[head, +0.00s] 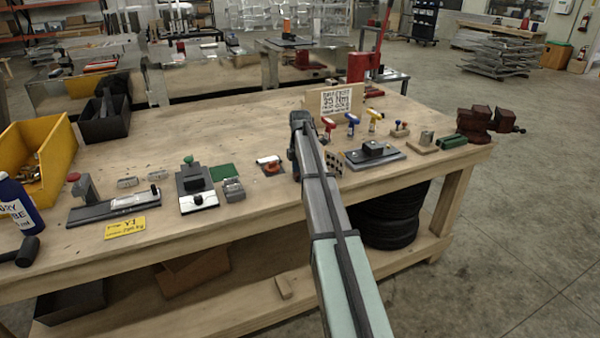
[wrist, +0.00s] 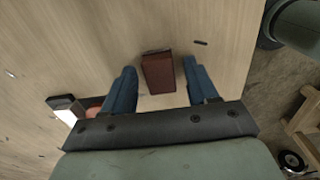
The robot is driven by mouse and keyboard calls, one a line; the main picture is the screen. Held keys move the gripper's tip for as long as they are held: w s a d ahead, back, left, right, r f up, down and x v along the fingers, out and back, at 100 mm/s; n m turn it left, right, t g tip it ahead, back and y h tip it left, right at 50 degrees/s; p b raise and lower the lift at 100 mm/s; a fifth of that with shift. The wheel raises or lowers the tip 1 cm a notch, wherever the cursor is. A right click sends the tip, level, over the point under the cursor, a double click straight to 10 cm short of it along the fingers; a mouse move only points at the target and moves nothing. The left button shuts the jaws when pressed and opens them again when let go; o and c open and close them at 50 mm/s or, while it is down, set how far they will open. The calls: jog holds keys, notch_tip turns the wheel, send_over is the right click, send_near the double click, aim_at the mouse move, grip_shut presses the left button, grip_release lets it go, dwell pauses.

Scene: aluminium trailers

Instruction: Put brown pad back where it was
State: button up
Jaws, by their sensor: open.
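The brown pad (wrist: 158,74) shows in the wrist view as a small reddish-brown block over the pale wooden bench top. My gripper (wrist: 159,67) is open, with one blue finger on each side of the pad and a visible gap on both sides. The wrist view does not settle whether the pad rests flat on the wood. In the head view my gripper (head: 298,140) is over the middle of the workbench (head: 250,120). I cannot make out the pad there; my arm may hide it.
A holder with an orange-red part (head: 271,165) lies left of my gripper. Right of it are a small dotted board (head: 334,161), a dark block on a plate (head: 374,153) and several coloured-handled tools. A sign (head: 341,101) stands behind. Bare wood lies at the back left.

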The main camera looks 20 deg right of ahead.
jog(key=shift+r, duration=0.15)
notch_tip(320, 180, up, 12)
dwell(0.5)
jog(key=shift+c, duration=0.3)
dwell(0.8)
